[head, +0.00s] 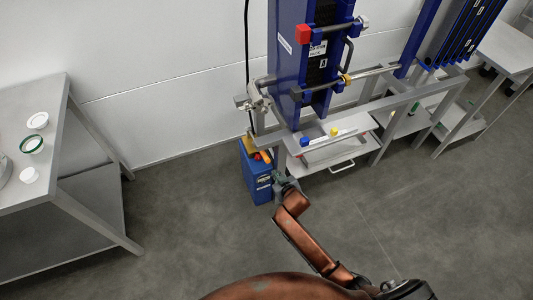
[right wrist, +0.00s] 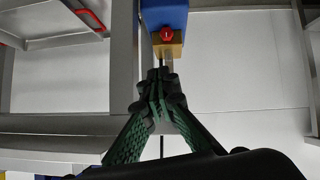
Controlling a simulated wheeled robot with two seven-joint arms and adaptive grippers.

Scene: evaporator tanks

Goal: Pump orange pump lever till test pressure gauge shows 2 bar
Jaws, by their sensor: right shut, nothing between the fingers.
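The blue pump box (head: 256,180) stands on the floor at the left end of the tank frame. A small orange part (head: 265,157), seemingly the pump lever, shows at its top. My right gripper (head: 277,180) is in front of the box's right side; I cannot tell whether it touches. In the right wrist view its green fingers (right wrist: 158,82) are closed together with nothing between them, below a blue body (right wrist: 164,14) with a brass block (right wrist: 168,50) and a red round part (right wrist: 166,34). I cannot make out the test pressure gauge. My left gripper is out of view.
A blue plate evaporator (head: 287,60) stands on a grey metal frame (head: 335,128) above and right of the box. A grey table (head: 62,190) with white lids stands at the left. The floor (head: 180,220) between is clear.

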